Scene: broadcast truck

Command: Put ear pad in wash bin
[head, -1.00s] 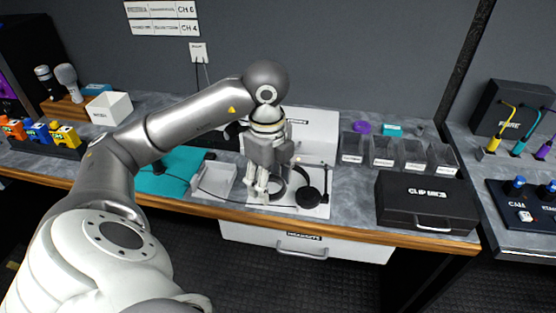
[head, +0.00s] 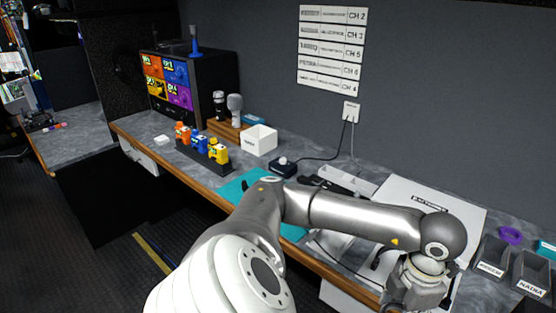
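A small white open bin (head: 259,139), which looks like the wash bin, stands on the counter beside the microphone block; its label is too small to read. My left arm reaches across the counter to the lower right. The body of my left gripper (head: 415,288) is at the bottom edge of the view, far to the right of the bin. Its fingertips are cut off, so I cannot see whether it holds anything. No ear pad can be made out. My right gripper is not in view.
Orange, blue and yellow units (head: 203,144) stand in a dark rack left of the bin. Two microphones (head: 235,108) stand behind them on a wooden block. A teal mat (head: 236,187) lies in front. Grey labelled bins (head: 531,274) and a purple ring (head: 510,235) are at right.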

